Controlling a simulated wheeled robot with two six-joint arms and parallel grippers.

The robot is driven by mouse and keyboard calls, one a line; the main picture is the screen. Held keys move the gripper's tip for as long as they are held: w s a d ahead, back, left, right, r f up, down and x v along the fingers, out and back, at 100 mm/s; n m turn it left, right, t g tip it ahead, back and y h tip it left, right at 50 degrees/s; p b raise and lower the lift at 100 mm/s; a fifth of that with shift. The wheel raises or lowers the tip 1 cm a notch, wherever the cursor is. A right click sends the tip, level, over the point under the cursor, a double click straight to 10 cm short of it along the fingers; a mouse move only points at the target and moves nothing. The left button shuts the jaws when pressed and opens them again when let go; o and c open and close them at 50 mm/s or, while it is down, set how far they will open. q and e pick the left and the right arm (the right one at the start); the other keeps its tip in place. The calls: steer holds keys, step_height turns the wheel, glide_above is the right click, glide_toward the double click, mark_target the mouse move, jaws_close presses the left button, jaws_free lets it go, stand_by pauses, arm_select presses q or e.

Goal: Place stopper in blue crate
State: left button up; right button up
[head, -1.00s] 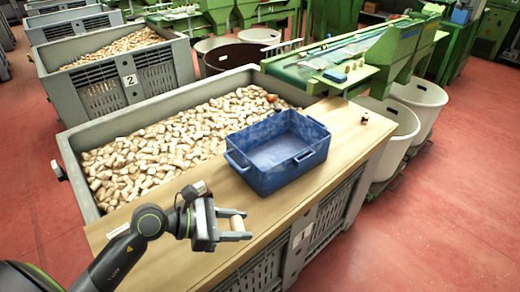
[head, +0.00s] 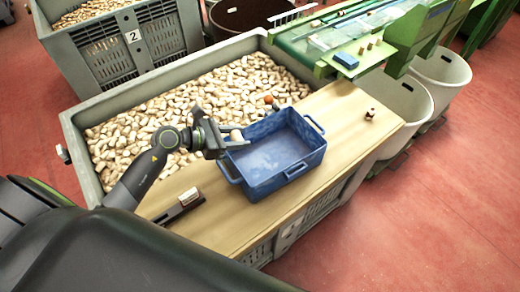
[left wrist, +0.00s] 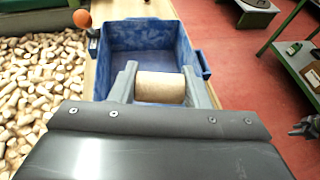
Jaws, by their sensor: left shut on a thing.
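The blue crate (head: 272,183) stands on the wooden board and looks empty inside. It also shows in the left wrist view (left wrist: 150,60), just ahead of the fingers. My left gripper (head: 232,143) is shut on a cork stopper (left wrist: 160,88), which lies crosswise between the two fingers. In the head view the stopper (head: 237,135) is at the crate's left rear rim; its exact height above the rim is hard to tell.
A large grey bin of loose corks (head: 215,88) lies behind and left of the crate. An orange ball (head: 268,99) sits near the crate's back edge. A small dark-and-tan object (head: 369,114) and a dark holder with a pale piece (head: 188,196) are on the wooden board (head: 345,110).

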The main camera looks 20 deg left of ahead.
arm_select(q)
step_height(320, 180, down, 8)
steer(key=shift+s+f+p, duration=0.15)
steer(key=shift+f+p, duration=0.05)
steer(key=shift+p, duration=0.15)
arm_select(e)
steer(key=shift+s+r, duration=0.35)
steer(key=shift+r, duration=0.15)
arm_select(q)
steer(key=shift+f+b, duration=0.4)
steer(key=shift+b, duration=0.1)
steer(key=o, duration=0.9)
arm_select(e)
steer(key=shift+w+f, duration=0.1)
steer(key=shift+f, duration=0.35)
arm_select(q)
steer(key=shift+r, duration=0.1)
